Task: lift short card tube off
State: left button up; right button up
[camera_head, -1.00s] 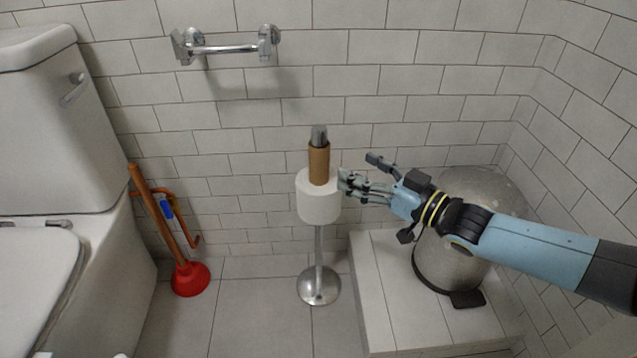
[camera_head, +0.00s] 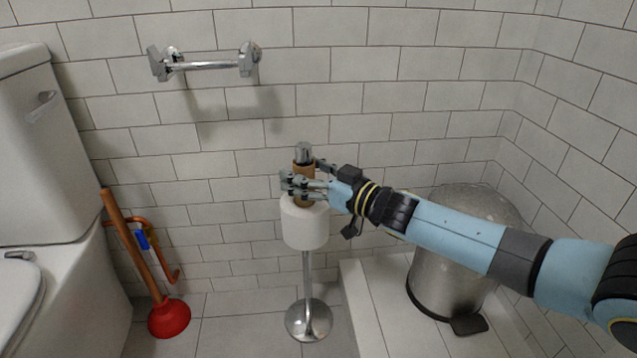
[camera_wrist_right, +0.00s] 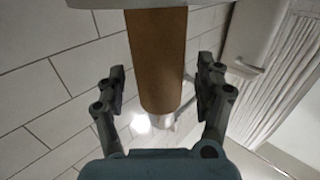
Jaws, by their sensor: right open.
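The short brown card tube (camera_head: 304,172) stands upright around the metal pole of a floor stand, above a white toilet roll (camera_head: 304,225). The pole's metal tip (camera_head: 303,152) shows above the tube. My right gripper (camera_head: 304,186) reaches in from the right at the tube, and its fingers hide part of it. In the right wrist view the card tube (camera_wrist_right: 157,60) lies between the two open fingers (camera_wrist_right: 163,92), with a visible gap on each side. My left gripper is not in view.
The stand's round base (camera_head: 309,320) is on the tiled floor. A steel pedal bin (camera_head: 450,270) stands at the right on a tiled ledge. A red plunger (camera_head: 169,318) and the toilet (camera_head: 50,150) are at the left. A chrome wall holder (camera_head: 205,65) is above.

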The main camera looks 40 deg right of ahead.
jog(key=shift+w, duration=0.15)
jog(key=shift+c, duration=0.4)
jog(key=c, duration=1.2)
jog(key=shift+c, duration=0.3)
jog(key=shift+r, duration=0.1)
